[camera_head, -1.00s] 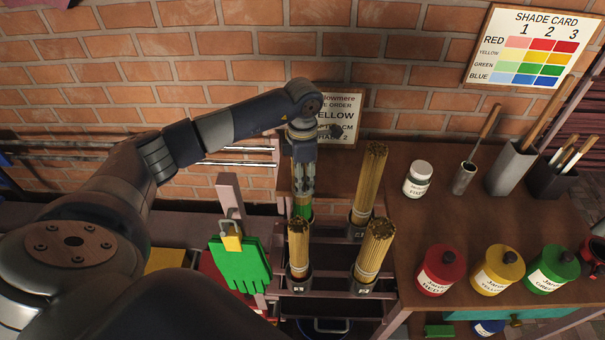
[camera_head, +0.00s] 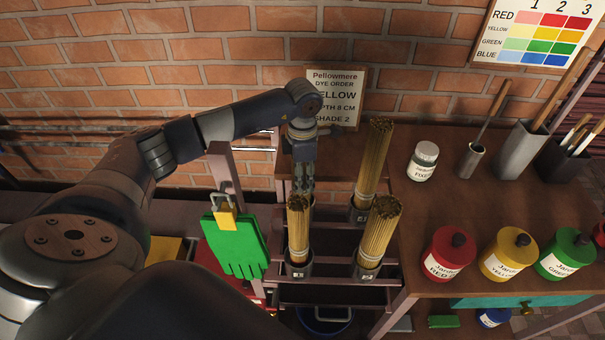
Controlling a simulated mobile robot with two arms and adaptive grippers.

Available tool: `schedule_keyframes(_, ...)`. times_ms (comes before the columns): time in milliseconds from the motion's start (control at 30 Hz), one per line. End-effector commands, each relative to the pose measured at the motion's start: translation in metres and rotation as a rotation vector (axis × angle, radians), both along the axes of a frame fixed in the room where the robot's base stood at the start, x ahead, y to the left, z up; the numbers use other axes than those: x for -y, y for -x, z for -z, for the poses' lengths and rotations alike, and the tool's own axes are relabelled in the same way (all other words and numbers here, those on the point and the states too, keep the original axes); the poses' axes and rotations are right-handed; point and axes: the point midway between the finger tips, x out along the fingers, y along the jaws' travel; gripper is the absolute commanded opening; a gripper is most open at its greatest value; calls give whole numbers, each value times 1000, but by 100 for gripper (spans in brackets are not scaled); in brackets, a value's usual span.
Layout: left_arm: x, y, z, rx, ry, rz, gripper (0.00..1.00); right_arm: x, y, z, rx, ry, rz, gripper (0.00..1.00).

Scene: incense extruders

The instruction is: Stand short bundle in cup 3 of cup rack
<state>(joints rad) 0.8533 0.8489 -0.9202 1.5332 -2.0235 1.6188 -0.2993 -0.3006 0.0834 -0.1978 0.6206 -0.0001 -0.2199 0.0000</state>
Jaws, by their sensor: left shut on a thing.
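The cup rack (camera_head: 330,241) stands left of the brown table. Three tall tan stick bundles show in its cups: front left (camera_head: 298,230), front right (camera_head: 378,235) and back right (camera_head: 374,160). My left gripper (camera_head: 303,184) points straight down at the rack's back left, behind the front left bundle. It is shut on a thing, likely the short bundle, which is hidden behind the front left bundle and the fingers. I cannot tell whether it is inside a cup. The front cup labels are too small to read surely. My right gripper is out of view.
The table holds a white jar (camera_head: 424,161), red (camera_head: 449,252), yellow (camera_head: 500,253) and green jars (camera_head: 560,254), and tool holders. A dye order sign (camera_head: 336,98) stands behind the gripper.

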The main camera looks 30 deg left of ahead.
Motion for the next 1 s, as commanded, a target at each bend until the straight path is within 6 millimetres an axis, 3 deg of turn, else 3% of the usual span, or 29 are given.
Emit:
schedule_keyframes(133, 0, 0, -1, 1, 1, 0, 11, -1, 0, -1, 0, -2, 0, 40)
schedule_keyframes(167, 0, 0, -1, 1, 1, 0, 46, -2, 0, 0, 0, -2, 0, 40)
schedule_keyframes(233, 0, 0, -1, 1, 1, 0, 62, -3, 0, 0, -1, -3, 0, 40)
schedule_keyframes(267, 0, 0, -1, 1, 1, 0, 65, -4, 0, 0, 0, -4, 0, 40)
schedule_keyframes(667, 0, -1, -5, 1, 0, 0, 65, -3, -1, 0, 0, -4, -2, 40)
schedule_keyframes(767, 0, -1, -17, 4, -1, 0, 65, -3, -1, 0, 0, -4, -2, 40)
schedule_keyframes(1000, 0, -2, -68, 6, 0, 0, 65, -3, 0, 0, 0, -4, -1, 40)
